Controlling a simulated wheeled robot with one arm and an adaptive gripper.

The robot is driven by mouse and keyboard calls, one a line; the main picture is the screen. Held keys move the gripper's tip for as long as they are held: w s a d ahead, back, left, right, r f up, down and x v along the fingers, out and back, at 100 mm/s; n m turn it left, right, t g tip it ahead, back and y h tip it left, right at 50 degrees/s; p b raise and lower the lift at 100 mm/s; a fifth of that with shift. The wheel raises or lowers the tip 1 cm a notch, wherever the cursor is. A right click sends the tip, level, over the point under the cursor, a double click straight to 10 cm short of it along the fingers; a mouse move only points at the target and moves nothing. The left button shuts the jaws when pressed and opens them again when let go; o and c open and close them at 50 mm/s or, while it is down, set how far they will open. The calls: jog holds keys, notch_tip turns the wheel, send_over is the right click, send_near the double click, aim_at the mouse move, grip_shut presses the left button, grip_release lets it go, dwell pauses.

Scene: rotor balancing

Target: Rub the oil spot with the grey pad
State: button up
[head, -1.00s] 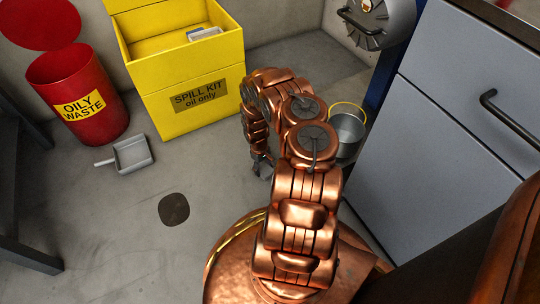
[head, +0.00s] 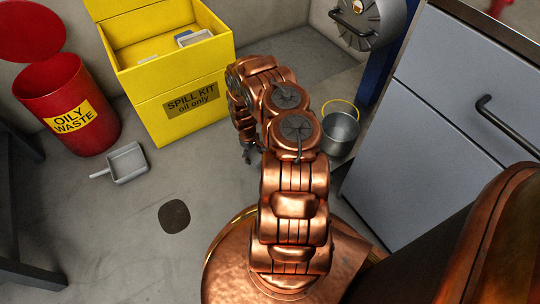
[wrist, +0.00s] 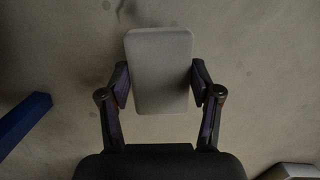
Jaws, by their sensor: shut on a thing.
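The oil spot (head: 174,216) is a dark round patch on the grey concrete floor, left of my copper arm in the head view. The grey pad (wrist: 160,70) is a flat rounded block in the wrist view. My gripper (wrist: 160,88) is shut on the grey pad, with one finger on each side of it. In the head view my gripper (head: 250,155) hangs low in front of the spill kit, right of and beyond the spot, mostly hidden by my arm. The pad is not visible there. The spot is not visible in the wrist view.
A dustpan (head: 127,164) lies on the floor beyond the spot. A red oily waste bin (head: 66,100) and a yellow spill kit box (head: 182,105) stand behind. A metal bucket (head: 340,133) and grey cabinet (head: 430,130) are right. Floor around the spot is clear.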

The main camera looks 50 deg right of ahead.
aim_at(255, 156)
jog(key=shift+r+p, duration=1.25)
jog(key=shift+r, duration=0.6)
